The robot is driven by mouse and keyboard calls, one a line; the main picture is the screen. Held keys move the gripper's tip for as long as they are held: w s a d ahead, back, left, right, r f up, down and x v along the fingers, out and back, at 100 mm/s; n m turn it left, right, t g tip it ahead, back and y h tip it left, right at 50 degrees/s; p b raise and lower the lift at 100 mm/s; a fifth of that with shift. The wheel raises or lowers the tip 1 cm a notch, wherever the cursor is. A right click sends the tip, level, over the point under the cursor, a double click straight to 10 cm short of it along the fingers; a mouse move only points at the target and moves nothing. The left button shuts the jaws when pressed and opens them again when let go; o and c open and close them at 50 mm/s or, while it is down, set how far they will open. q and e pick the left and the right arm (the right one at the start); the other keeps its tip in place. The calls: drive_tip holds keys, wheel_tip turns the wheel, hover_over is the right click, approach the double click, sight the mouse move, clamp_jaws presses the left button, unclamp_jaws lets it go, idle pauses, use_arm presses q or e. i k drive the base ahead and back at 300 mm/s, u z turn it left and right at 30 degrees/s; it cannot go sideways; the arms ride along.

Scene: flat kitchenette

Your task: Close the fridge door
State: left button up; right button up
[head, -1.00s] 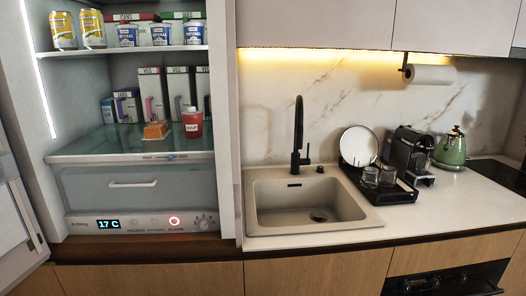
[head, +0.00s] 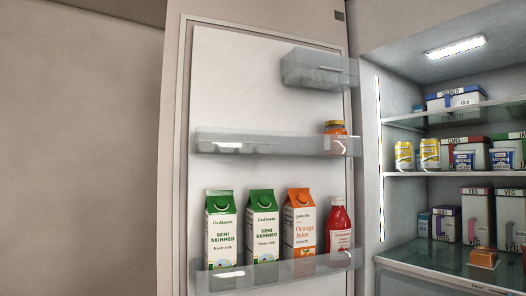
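The fridge door (head: 250,100) stands wide open in the middle of the head view, with its inner side facing me. Its lower rack (head: 225,280) holds cartons of milk (head: 221,238) and orange juice (head: 299,222) and a red bottle (head: 339,228). A jar (head: 335,133) stands in the middle rack (head: 225,142). The top rack (head: 318,68) looks empty. The fridge interior (head: 400,85) is lit and open on the right. Neither of my grippers shows in the head view. The door's outer side and handle are hidden.
Fridge shelves (head: 405,174) hold yellow cans (head: 404,155), boxes (head: 447,223) and a small orange item (head: 483,258). A plain wall (head: 80,150) fills the left side. The floor is out of view.

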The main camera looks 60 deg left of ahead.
sight(238, 114)
drive_tip(key=k, duration=0.2)
drive_tip(key=u, duration=3.35)
drive_tip(key=i, duration=3.5)
drive_tip(key=z, duration=4.2)
drive_tip(key=i, duration=0.45)
